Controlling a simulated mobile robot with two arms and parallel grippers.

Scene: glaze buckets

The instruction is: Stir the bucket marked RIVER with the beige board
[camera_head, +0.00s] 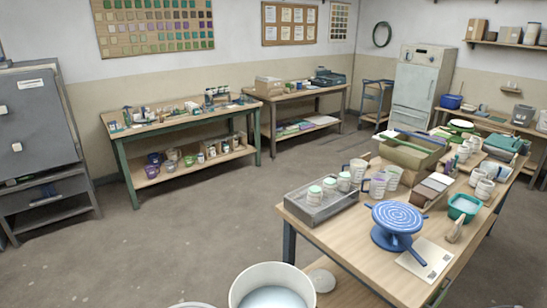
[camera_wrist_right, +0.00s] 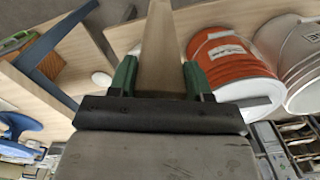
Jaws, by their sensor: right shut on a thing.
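In the right wrist view my right gripper (camera_wrist_right: 160,77) is shut on a long beige board (camera_wrist_right: 162,42), which extends up out of the top of the picture. An orange bucket (camera_wrist_right: 237,68) with a white label stands just right of the gripper, apart from it. A pale grey bucket (camera_wrist_right: 297,58) stands beside it at the right edge. The marks on both are too small or blurred to read. In the head view a white bucket (camera_head: 236,293) with pale liquid stands at the bottom edge, partly cut off; no mark shows. Neither gripper is in the head view.
A wooden table (camera_head: 375,265) stands at the right, bearing a blue banding wheel (camera_head: 397,217), a grey tray with jars (camera_head: 316,212) and several cups. A green-legged bench (camera_head: 190,120) stands behind. The grey floor (camera_head: 175,240) between is clear.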

